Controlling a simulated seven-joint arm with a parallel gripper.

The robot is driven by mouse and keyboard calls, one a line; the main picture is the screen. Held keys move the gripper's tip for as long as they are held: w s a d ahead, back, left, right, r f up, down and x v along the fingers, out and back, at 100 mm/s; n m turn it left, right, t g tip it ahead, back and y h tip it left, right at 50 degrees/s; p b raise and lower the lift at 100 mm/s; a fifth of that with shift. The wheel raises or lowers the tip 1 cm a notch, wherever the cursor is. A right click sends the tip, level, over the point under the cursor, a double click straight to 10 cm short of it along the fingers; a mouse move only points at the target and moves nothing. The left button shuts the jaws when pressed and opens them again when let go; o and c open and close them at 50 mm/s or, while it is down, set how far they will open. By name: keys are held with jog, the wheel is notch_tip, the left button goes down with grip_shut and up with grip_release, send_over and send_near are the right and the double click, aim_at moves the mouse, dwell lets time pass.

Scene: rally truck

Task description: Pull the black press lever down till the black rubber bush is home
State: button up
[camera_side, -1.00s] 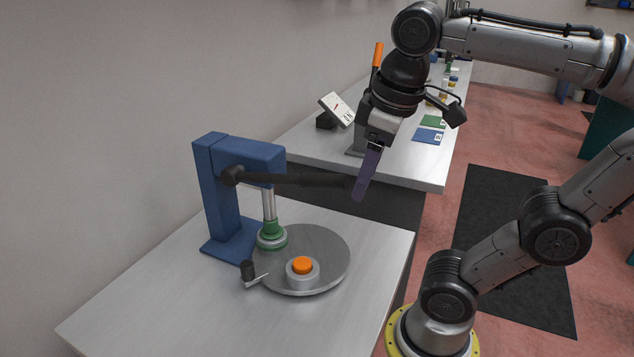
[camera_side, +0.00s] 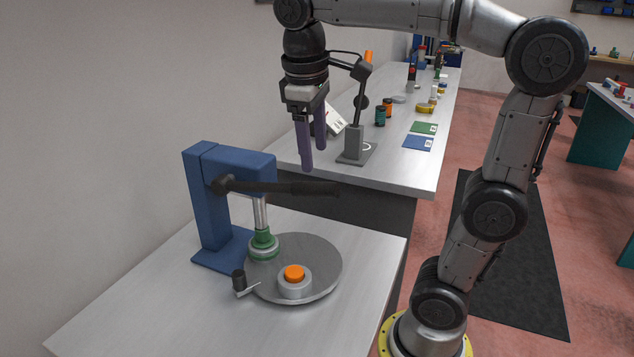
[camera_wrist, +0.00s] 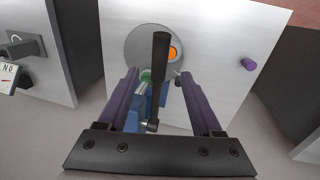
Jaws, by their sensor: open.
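The black press lever (camera_side: 290,187) sticks out about level to the right from the blue press (camera_side: 207,205). In the wrist view the lever (camera_wrist: 160,60) appears between my fingers, its grip end towards the top. My gripper (camera_side: 313,158) is open and empty, pointing down above the lever, with no clear contact. It also shows at the wrist view's middle (camera_wrist: 160,76).
An orange-topped grey cup (camera_side: 294,285) sits on the turntable's front. A small black-knobbed handle (camera_side: 239,280) stands at its left edge. Behind, a grey bench (camera_side: 400,180) carries a stand (camera_side: 355,145) and cards. In the wrist view a purple cylinder (camera_wrist: 249,64) lies right.

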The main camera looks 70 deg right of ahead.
aim_at(317, 183)
jog(key=f, duration=0.2)
jog(key=d+f, duration=0.1)
jog(key=f, duration=0.5)
jog(key=shift+d, duration=0.3)
grip_shut()
dwell(1.0)
